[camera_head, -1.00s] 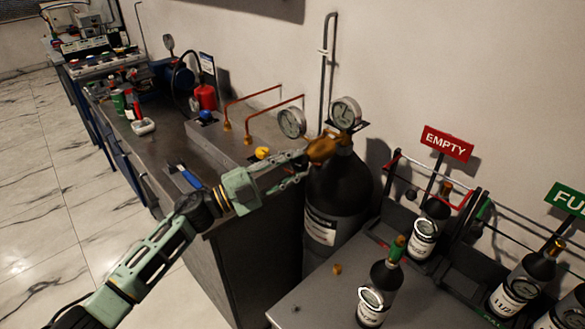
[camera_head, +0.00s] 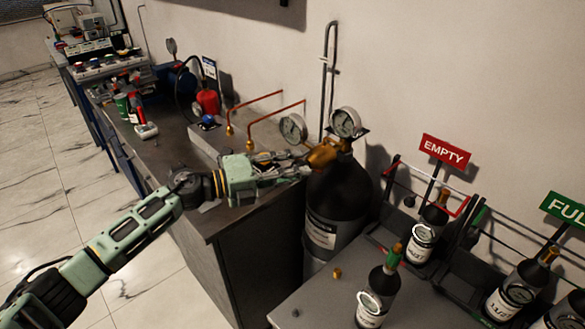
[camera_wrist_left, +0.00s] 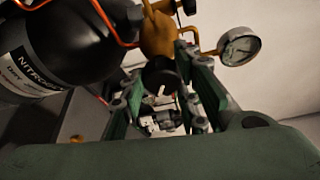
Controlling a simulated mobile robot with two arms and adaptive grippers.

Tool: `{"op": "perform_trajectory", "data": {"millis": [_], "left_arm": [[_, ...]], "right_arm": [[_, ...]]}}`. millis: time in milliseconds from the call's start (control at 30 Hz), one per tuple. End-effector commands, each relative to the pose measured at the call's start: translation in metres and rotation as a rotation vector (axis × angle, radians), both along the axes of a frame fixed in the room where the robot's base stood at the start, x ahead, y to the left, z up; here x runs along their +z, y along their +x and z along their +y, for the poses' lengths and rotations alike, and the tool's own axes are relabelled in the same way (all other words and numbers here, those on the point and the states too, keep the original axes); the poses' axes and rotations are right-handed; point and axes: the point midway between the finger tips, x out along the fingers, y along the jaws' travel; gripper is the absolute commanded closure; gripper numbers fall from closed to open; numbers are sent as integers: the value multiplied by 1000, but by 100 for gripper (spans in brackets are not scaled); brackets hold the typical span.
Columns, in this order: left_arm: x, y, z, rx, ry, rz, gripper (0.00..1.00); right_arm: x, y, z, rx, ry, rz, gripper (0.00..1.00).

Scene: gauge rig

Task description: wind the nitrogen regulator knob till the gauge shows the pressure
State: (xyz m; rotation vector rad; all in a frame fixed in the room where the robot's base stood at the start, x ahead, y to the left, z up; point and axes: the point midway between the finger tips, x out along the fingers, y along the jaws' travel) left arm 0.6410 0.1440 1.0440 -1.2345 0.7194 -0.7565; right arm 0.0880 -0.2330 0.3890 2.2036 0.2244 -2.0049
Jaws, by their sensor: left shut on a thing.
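The nitrogen cylinder (camera_head: 345,195) is a large dark tank beside the counter, and its NITROGEN label shows in the left wrist view (camera_wrist_left: 40,55). The brass regulator (camera_head: 324,154) on top carries two round gauges, the left gauge (camera_head: 293,128) and the right gauge (camera_head: 345,122). One gauge also shows in the left wrist view (camera_wrist_left: 240,45). The needle readings are too small to tell. My left gripper (camera_head: 302,168) is at the regulator's left side, shut on the dark round regulator knob (camera_wrist_left: 160,77). In the head view the fingers hide the knob. My right gripper is out of view.
Copper pipes (camera_head: 274,115) rise from the counter (camera_head: 222,219) behind my left arm. A red EMPTY sign (camera_head: 445,152) and a green FULL sign (camera_head: 567,206) mark racks with small bottles at right. One small bottle (camera_head: 378,298) stands on the front table (camera_head: 318,301).

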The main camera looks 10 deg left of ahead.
Motion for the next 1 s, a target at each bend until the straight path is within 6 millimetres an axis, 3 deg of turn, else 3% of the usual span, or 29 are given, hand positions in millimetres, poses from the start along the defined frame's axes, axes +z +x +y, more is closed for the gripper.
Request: {"op": "perform_trajectory", "data": {"millis": [33, 667, 700, 833, 1000], "left_arm": [[-9, -2, 0, -3, 26, 4, 97], [-11, -2, 0, -3, 68, -22, 97], [-11, -2, 0, -3, 68, -22, 69], [-10, -2, 0, -3, 66, -23, 58], [-7, -2, 0, -3, 63, -26, 58]], "right_arm": [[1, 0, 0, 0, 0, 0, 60], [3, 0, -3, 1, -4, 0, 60], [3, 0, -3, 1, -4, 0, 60], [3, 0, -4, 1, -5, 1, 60], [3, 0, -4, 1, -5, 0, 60]]}}
